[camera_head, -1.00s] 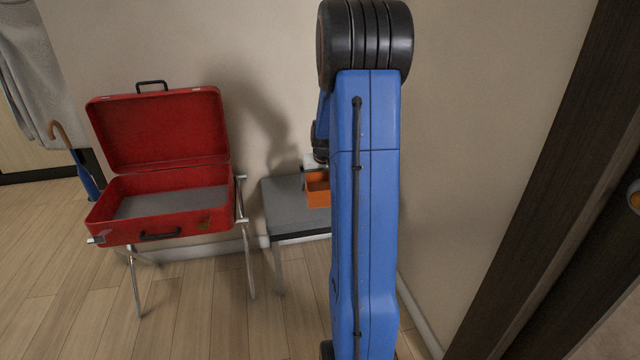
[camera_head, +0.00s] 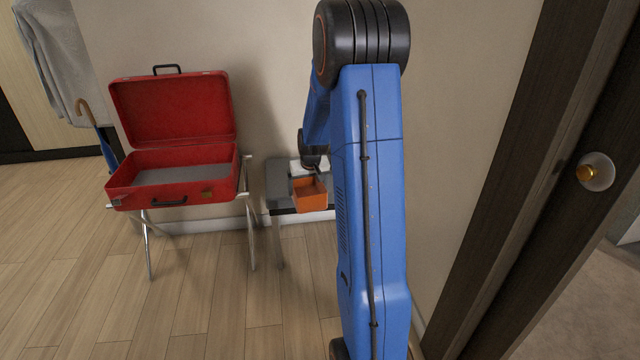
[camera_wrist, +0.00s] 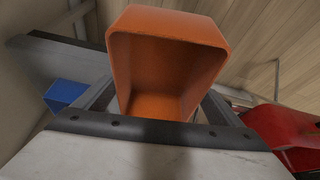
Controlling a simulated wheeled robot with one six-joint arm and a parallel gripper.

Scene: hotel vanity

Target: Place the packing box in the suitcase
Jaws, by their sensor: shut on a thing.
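The packing box (camera_head: 309,194) is an orange, open-topped box. My gripper (camera_head: 310,172) is shut on it, and the box shows between the fingers in the wrist view (camera_wrist: 165,60). In the head view the box is in front of the grey bench; I cannot tell how far it is above or beside it. The red suitcase (camera_head: 122,190) stands open to the left of the box, its lid raised against the wall side and its grey inside bare. A red part of it shows at the right edge of the wrist view (camera_wrist: 290,135).
The suitcase rests on a folding metal stand (camera_head: 252,225). A grey bench (camera_head: 278,180) stands right of it by the wall. A blue umbrella (camera_head: 106,150) and a hanging grey cloth (camera_head: 62,60) are at the left. A dark door frame (camera_head: 505,170) is at the right. The wooden floor (camera_head: 215,290) in front is clear.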

